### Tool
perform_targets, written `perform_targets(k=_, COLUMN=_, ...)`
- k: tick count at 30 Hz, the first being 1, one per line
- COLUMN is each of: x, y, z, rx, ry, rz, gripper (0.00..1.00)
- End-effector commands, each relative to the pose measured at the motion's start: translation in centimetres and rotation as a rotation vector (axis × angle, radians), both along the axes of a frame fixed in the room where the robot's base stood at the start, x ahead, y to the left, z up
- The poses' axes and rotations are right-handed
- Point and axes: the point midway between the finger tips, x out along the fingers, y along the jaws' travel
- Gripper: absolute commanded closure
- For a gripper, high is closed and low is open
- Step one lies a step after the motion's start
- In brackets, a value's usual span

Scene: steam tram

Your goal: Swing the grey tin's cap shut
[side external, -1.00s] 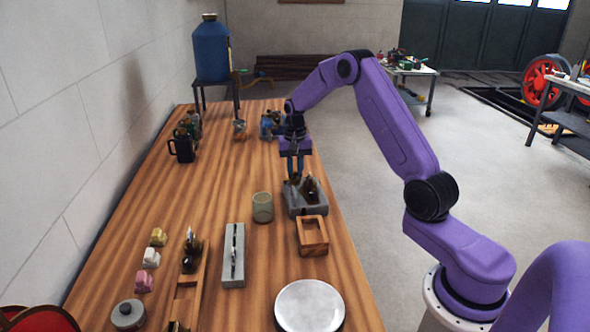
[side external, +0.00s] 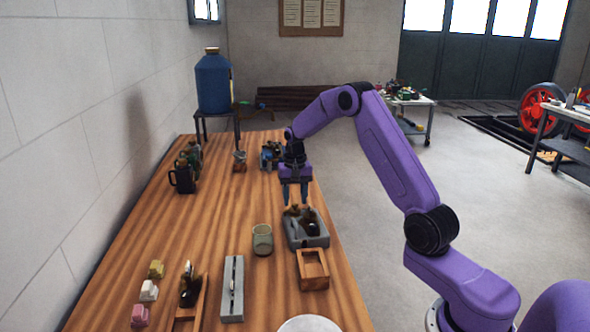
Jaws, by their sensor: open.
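My gripper (side external: 295,202) points down with its two fingers apart and nothing seen between them. It is just above and behind the grey block-like holder (side external: 318,242) near the table's right edge. Small dark and brassy items (side external: 308,222) stand in or on this holder; they are too small to tell apart. I cannot tell for sure whether the grey tin and its cap are among them, or whether the fingertips touch anything there.
The wooden table (side external: 205,237) also holds a greenish cup (side external: 262,240), a wooden frame (side external: 312,270), a grey slotted block (side external: 232,290) and a dark mug (side external: 183,178). A pale round plate (side external: 310,325) is cut off in front. The table's middle left is clear.

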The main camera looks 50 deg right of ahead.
Motion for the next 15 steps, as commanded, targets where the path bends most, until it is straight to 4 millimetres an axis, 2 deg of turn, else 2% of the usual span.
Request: perform_targets(k=15, x=0.0, y=0.0, z=10.8, rx=-0.002, ry=-0.005, rz=0.0, gripper=0.53)
